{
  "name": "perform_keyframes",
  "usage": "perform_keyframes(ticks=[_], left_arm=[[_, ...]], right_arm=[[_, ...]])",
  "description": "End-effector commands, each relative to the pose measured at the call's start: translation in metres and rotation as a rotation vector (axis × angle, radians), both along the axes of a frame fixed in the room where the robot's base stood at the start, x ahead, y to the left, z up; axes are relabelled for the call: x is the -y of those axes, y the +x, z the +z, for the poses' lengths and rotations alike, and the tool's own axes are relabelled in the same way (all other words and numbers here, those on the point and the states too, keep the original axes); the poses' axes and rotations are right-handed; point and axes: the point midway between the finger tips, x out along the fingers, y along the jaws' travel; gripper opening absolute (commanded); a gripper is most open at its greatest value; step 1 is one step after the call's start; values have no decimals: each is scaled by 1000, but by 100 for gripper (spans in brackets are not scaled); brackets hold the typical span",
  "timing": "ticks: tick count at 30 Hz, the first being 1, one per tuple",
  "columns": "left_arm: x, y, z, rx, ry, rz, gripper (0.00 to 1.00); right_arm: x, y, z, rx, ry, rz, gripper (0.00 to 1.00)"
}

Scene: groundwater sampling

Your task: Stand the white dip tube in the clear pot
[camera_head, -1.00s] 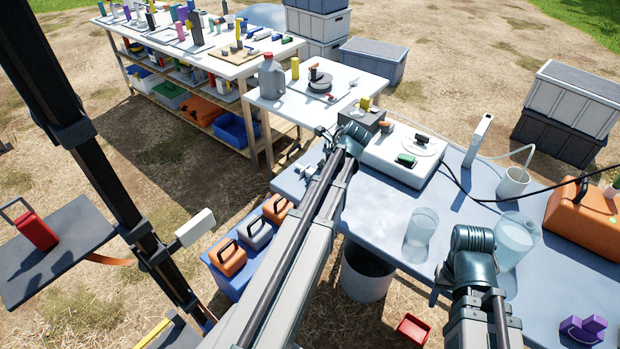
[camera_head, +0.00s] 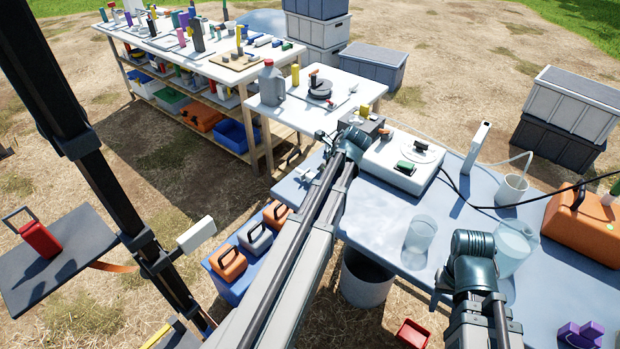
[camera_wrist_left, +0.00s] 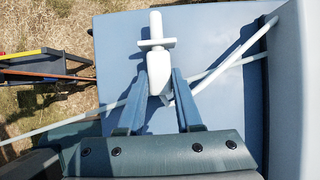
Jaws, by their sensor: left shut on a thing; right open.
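My left gripper (camera_wrist_left: 160,88) is shut on a white piece with a short crossbar (camera_wrist_left: 157,42), which I take to be the white dip tube. Thin white tubing runs slantwise behind the fingers in the left wrist view. In the head view a small white end (camera_head: 306,173) shows beside the left arm, over the blue table's left edge; the fingertips are hidden there. A clear pot (camera_head: 420,234) stands on the blue table. A larger clear vessel (camera_head: 514,246) stands to its right. My right gripper (camera_head: 470,258) is open between them, its fingertips hard to see.
The blue table (camera_head: 468,205) also bears a white box (camera_head: 392,168), an upright white holder (camera_head: 476,147), a white cup (camera_head: 511,189) with tubing, an orange case (camera_head: 580,222) and purple blocks (camera_head: 580,335). A black cable crosses the back. A bucket (camera_head: 366,278) stands below the front edge.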

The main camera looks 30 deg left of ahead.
Motion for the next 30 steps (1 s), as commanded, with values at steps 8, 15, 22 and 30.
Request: perform_keyframes(ticks=[8, 15, 22, 30], left_arm=[[0, 0, 26, 0, 0, 0, 0], [0, 0, 44, 0, 0, 0, 0], [0, 0, 62, 0, 0, 0, 0], [0, 0, 82, 0, 0, 0, 0]], right_arm=[[0, 0, 26, 0, 0, 0, 50], [0, 0, 44, 0, 0, 0, 50], [0, 0, 62, 0, 0, -1, 50], [0, 0, 82, 0, 0, -1, 50]])
